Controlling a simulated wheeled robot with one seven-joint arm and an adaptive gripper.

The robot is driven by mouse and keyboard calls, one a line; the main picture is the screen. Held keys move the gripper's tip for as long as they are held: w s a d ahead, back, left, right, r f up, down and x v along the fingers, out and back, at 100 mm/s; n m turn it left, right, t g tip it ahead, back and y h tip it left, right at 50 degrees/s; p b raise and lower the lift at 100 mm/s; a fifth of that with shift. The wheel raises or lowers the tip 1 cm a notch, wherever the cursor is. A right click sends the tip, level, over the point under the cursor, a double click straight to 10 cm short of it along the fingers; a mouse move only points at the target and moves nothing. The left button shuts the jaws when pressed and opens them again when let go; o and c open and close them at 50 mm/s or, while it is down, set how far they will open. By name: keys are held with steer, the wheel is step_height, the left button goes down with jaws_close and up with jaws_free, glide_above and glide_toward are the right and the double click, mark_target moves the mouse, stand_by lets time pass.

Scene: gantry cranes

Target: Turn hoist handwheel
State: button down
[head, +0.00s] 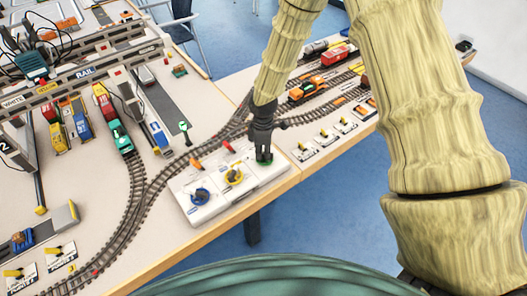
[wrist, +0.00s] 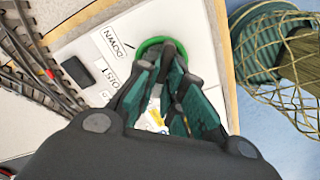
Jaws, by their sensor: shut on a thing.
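The hoist handwheel (head: 265,161) is green and sits at the right end of a white control panel (head: 216,207). In the wrist view the green handwheel (wrist: 150,43) shows as a rim around my fingertips, beside labels reading "DOWN" and, partly hidden, "HOIST". My gripper (head: 263,151) reaches down onto it from above and is shut on it. In the wrist view my gripper (wrist: 170,52) covers the wheel's middle and near side. A yellow handwheel (head: 235,176) and a blue handwheel (head: 200,196) sit to its left on the same panel.
Model tracks (head: 139,200) curve past behind the panel. An orange locomotive (head: 308,90) and red wagons stand to the right. A gantry crane (head: 70,82) spans trains and trucks at the left. Small yellow-levered switches (head: 302,151) line the table's front edge.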

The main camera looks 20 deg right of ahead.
steer(key=m, duration=0.4)
steer(key=shift+w+b, duration=0.1)
steer(key=shift+b, duration=0.3)
steer(key=shift+w+d+m, duration=0.1)
steer(key=shift+d+m, duration=0.05)
steer(key=shift+m, duration=2.65)
steer(key=c, duration=1.5)
jaws_free()
steer(key=shift+r, duration=0.1)
step_height(320, 180, up, 12)
steer(key=shift+f, duration=0.1)
